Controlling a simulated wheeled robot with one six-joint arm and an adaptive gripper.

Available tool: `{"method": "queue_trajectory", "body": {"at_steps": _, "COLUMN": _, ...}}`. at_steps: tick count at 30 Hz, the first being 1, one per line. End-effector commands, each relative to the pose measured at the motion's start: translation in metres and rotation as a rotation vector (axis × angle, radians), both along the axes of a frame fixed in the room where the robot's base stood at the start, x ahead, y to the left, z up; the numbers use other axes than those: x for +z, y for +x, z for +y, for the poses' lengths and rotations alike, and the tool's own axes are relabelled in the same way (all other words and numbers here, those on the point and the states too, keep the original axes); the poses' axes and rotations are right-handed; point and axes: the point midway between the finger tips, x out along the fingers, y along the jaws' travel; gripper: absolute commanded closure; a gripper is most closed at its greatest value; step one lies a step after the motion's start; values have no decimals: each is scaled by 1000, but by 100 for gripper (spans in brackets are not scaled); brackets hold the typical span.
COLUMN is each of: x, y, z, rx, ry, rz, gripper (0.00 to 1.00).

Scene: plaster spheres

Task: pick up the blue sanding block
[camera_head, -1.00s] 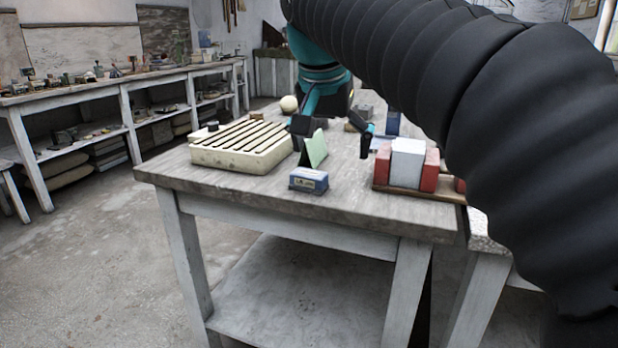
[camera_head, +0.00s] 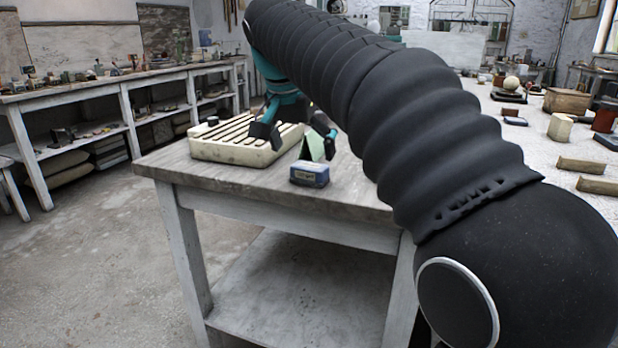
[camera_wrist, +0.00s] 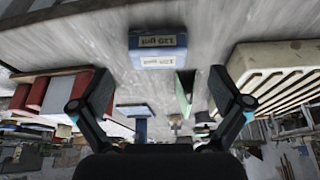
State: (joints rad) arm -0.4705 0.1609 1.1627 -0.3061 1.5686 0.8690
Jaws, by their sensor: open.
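The blue sanding block (camera_head: 309,174) lies on the grey wooden table (camera_head: 185,166) near its front edge, with a pale label on its side. It also shows in the wrist view (camera_wrist: 158,48) at the top middle, where the view looks upside down. My gripper (camera_head: 297,136) is open and empty, above and behind the block. In the wrist view my gripper (camera_wrist: 160,102) has its two fingers spread wide on either side, with the block beyond them and apart from them. A green folded card (camera_head: 313,146) stands just behind the block.
A cream slatted tray (camera_head: 238,152) stands left of the block; it shows at the right in the wrist view. My arm hides the table's right side in the head view. The table's front left is clear.

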Motion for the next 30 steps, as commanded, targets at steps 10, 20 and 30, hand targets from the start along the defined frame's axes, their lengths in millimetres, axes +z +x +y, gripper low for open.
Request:
{"method": "queue_trajectory", "body": {"at_steps": 10, "x": -32, "y": 15, "z": -10, "rx": -2, "ry": 0, "rz": 1, "gripper": 0}}
{"method": "queue_trajectory", "body": {"at_steps": 20, "x": -48, "y": 22, "z": -13, "rx": 0, "ry": 1, "rz": 0, "gripper": 0}}
{"method": "queue_trajectory", "body": {"at_steps": 30, "x": -48, "y": 22, "z": -13, "rx": 0, "ry": 0, "rz": 0, "gripper": 55}}
